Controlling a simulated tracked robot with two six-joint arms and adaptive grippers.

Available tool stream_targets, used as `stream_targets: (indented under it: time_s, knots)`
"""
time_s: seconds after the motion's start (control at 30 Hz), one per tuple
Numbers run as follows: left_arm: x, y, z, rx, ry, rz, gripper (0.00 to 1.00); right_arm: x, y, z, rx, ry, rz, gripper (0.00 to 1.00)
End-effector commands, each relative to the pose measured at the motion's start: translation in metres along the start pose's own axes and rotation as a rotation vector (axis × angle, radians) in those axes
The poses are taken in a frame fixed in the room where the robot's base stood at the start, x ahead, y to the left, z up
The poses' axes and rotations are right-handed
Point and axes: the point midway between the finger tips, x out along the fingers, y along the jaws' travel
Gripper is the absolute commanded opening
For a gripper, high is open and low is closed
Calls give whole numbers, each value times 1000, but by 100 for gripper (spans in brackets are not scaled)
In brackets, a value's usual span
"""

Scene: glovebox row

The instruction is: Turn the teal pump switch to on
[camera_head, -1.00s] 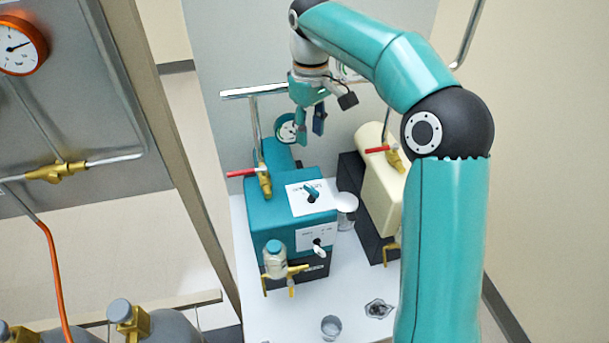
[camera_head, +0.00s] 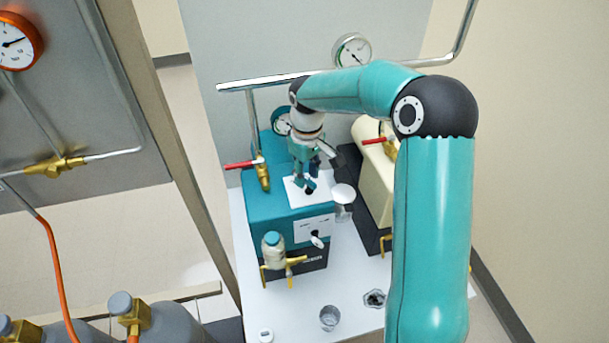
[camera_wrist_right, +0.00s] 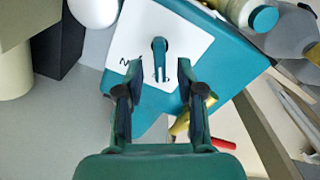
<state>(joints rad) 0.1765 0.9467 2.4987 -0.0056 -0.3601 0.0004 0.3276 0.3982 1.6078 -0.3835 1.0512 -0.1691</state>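The teal pump (camera_head: 271,212) stands on the white bench. A white label plate (camera_head: 296,194) lies on its top and carries the teal switch. In the right wrist view the switch (camera_wrist_right: 160,60) is a teal lever on the plate (camera_wrist_right: 143,40), with small lettering that I cannot read fully. My right gripper (camera_head: 305,184) points down over the plate. In the right wrist view my right gripper (camera_wrist_right: 157,84) is open, its two fingers on either side of the lever's near end. I cannot tell whether they touch it. My left gripper is not in view.
A cream pump (camera_head: 371,177) stands to the right. A clear cup (camera_head: 329,317) stands on the bench front. A metal rail (camera_head: 260,82) runs behind.

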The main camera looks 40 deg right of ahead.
Motion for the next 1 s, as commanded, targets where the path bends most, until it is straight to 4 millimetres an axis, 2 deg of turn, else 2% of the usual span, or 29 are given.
stream_targets:
  time_s: [0.13,0.4,0.63,0.77,0.8,1.0]
  knots:
    - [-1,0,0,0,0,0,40,8,0,0,0,-1,-1,38]
    - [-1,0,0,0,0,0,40,8,0,0,1,0,-1,38]
    - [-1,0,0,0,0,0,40,8,0,0,1,0,0,0]
    - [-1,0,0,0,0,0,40,8,0,0,1,0,0,0]
    - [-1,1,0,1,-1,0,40,8,-7,0,-2,-1,0,0]
    - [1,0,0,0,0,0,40,9,-3,-1,19,-1,-3,0]
